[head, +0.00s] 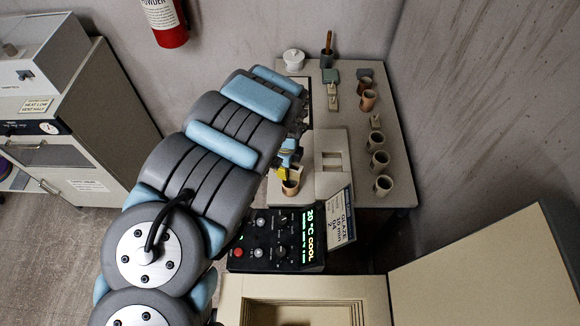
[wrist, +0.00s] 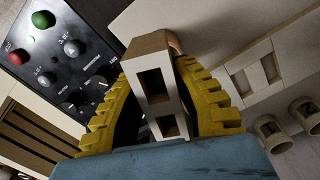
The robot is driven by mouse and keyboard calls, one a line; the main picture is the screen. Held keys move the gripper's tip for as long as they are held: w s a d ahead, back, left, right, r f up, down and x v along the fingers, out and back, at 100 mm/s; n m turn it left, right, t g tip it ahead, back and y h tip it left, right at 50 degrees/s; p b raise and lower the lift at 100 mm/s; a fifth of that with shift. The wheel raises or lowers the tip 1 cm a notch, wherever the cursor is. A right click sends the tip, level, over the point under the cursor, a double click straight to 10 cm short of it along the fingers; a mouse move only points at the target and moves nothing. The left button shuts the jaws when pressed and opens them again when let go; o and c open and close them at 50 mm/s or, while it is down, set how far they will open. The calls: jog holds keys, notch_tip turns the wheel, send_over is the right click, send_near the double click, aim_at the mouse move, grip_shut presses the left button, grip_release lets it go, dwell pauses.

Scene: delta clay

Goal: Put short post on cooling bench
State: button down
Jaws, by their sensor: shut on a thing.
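My gripper (head: 288,172) is over the near left part of a grey table (head: 395,150), which looks like the cooling bench. In the wrist view its yellow ridged fingers (wrist: 156,72) are shut on a beige block-like post (wrist: 151,55) with square openings, which I take for the short post. The post's far end points away from the wrist. A terracotta cup (head: 290,188) shows just below the fingers in the head view. Whether the post touches anything is unclear.
Several cups (head: 378,160) line the table's right side. A pale slab (head: 331,180) with square recesses lies right of my gripper. A black control box (head: 276,240) and the open kiln (head: 360,300) are in front. A wall borders the right.

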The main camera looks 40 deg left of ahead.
jog(key=shift+w+a+f+b, duration=0.8)
jog(key=shift+w+f+b, duration=0.4)
jog(key=shift+b, duration=0.3)
jog(key=shift+w+a+f+b, duration=0.75)
jog(key=shift+w+f+b, duration=0.4)
jog(key=shift+b, duration=0.3)
jog(key=shift+w+a+f+b, duration=0.8)
jog(key=shift+w+f+b, duration=0.35)
jog(key=shift+b, duration=0.35)
jog(key=shift+f, duration=0.15)
jog(key=shift+a+f, duration=0.15)
jog(key=shift+f, duration=0.1)
jog(key=shift+a+f+b, duration=0.1)
jog(key=shift+f+b, duration=0.45)
jog(key=shift+f, duration=0.9)
jog(key=shift+f, duration=0.1)
